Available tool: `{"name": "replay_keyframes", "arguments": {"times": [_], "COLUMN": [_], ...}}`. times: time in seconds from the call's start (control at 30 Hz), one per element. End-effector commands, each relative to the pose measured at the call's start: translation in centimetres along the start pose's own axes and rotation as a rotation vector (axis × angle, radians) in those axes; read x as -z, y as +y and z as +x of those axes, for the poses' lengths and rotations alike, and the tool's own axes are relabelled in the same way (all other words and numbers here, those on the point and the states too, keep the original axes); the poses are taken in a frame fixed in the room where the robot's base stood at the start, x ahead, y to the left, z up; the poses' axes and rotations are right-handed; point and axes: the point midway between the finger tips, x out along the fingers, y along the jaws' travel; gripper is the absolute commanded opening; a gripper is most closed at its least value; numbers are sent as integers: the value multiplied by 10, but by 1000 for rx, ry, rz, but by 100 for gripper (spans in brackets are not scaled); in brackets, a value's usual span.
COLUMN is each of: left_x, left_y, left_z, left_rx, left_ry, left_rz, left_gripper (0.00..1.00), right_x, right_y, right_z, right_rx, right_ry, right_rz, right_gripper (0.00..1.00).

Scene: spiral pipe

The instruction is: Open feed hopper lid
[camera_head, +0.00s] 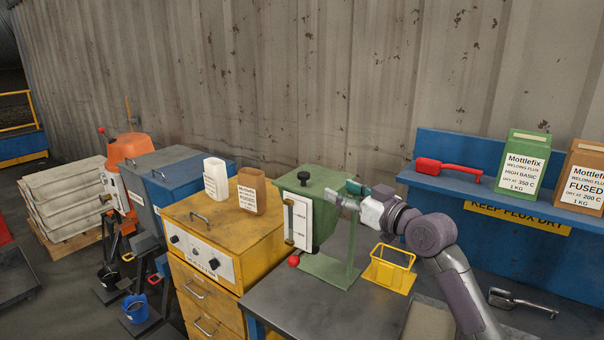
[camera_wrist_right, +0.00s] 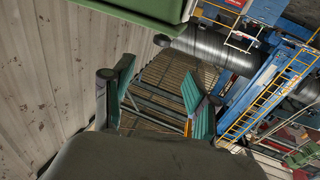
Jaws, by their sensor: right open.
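The green feed hopper (camera_head: 328,216) stands on a green stand on the dark bench. Its flat lid (camera_head: 310,182) looks closed and carries a black knob (camera_head: 304,177). A white scale plate is on its front. My right gripper (camera_head: 346,195) is open beside the hopper's right side, near lid height, with teal finger pads. I cannot tell whether it touches the hopper. In the right wrist view the two fingers (camera_wrist_right: 160,98) are apart with nothing between them. A green edge (camera_wrist_right: 150,8), probably the hopper's, shows at the top there. My left gripper is not in view.
A yellow oven cabinet (camera_head: 222,240) with a white and a brown carton stands left of the hopper. A red ball (camera_head: 294,261) is below the hopper. A blue shelf (camera_head: 520,199) holds flux boxes and a red tool.

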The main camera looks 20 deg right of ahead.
Motion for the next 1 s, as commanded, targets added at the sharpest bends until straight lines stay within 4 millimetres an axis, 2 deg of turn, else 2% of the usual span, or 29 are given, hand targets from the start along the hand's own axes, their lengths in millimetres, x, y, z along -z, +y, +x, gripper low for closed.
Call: {"name": "replay_keyframes", "arguments": {"times": [0.17, 0.4, 0.6, 0.8, 1.0], "left_x": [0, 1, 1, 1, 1], "left_y": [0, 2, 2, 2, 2], "left_z": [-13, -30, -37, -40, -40], "left_rx": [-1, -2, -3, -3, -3], "left_ry": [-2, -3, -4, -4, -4], "left_rz": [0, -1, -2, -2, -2], "left_gripper": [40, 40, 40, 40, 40], "right_x": [3, 3, 0, -1, -2], "right_y": [-2, -2, -2, -1, -2], "right_z": [27, 80, 113, 130, 134], "right_rx": [2, 2, 1, 0, 1], "right_ry": [-2, -4, -4, -3, -4], "right_rz": [4, 4, 3, 2, 0], "right_gripper": [58, 58, 58, 58, 58]}}
